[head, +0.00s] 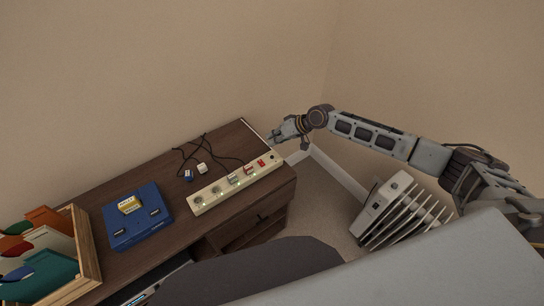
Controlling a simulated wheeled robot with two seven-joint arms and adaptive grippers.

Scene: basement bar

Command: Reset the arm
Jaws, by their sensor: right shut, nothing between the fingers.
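My right arm reaches in from the right of the head view, stretched out to the left. My right gripper (272,138) is at its end, near the back right corner of the brown desk (110,195). Its fingers look small here and are shut, with nothing held. I cannot tell how high it is above the desk. My left gripper is not in view.
A cream power strip (209,196), dark cables with small plugs (188,175) and a blue box (137,232) are on the desk. A wooden crate (87,250) holds colored items. A white radiator (384,207) stands below my arm. A dark rounded seat (250,272) is in front.

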